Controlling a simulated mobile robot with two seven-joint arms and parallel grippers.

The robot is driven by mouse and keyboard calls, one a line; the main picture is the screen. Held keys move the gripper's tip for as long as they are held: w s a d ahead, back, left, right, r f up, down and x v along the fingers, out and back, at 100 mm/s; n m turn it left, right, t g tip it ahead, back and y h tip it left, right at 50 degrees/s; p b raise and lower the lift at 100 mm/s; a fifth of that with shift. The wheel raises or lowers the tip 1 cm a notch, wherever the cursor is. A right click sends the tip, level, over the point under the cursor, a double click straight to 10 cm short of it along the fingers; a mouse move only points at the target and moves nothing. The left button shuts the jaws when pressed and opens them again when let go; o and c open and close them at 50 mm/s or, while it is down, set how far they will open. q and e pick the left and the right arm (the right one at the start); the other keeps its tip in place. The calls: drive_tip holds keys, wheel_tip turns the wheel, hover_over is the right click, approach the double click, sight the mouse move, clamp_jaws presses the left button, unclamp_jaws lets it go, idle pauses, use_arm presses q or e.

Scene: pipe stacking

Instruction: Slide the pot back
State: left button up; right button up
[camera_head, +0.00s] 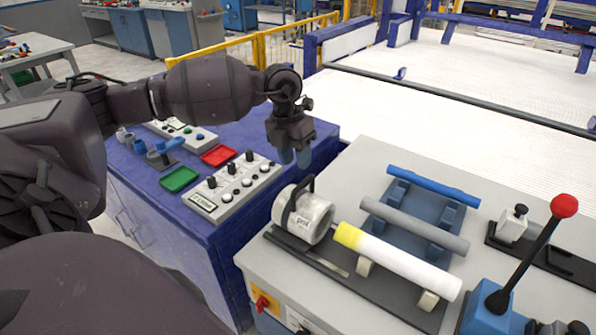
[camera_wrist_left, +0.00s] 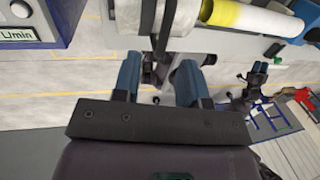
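The pot (camera_head: 312,219) is a white cylinder with a black handle (camera_head: 297,193), at the left end of a dark rail on the grey table. Its white body also shows at the top of the left wrist view (camera_wrist_left: 187,17). A white pipe with a yellow end (camera_head: 397,262) lies on supports just right of the pot. My left gripper (camera_head: 295,156) is in the air above and behind the pot, pointing down, apart from it. In the left wrist view its two blue fingers (camera_wrist_left: 158,82) stand apart with nothing held between them.
A blue pipe (camera_head: 433,186) and a grey pipe (camera_head: 415,225) lie on a blue rack behind the white pipe. A red-knobbed lever (camera_head: 535,250) stands at the right. A blue cabinet (camera_head: 250,235) with a knob panel (camera_head: 235,187) and red and green trays is at the left.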

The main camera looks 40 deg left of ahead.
use_arm(q)
drive_tip(key=r, duration=0.2)
drive_tip(key=a+r, duration=0.1)
drive_tip(key=r, duration=0.2)
drive_tip(key=shift+r, duration=0.15)
use_arm(e)
drive_tip(key=shift+s+f, duration=0.15)
drive_tip(key=shift+s, duration=0.15)
use_arm(q)
drive_tip(key=shift+s, duration=0.15)
use_arm(e)
drive_tip(key=shift+w, duration=0.1)
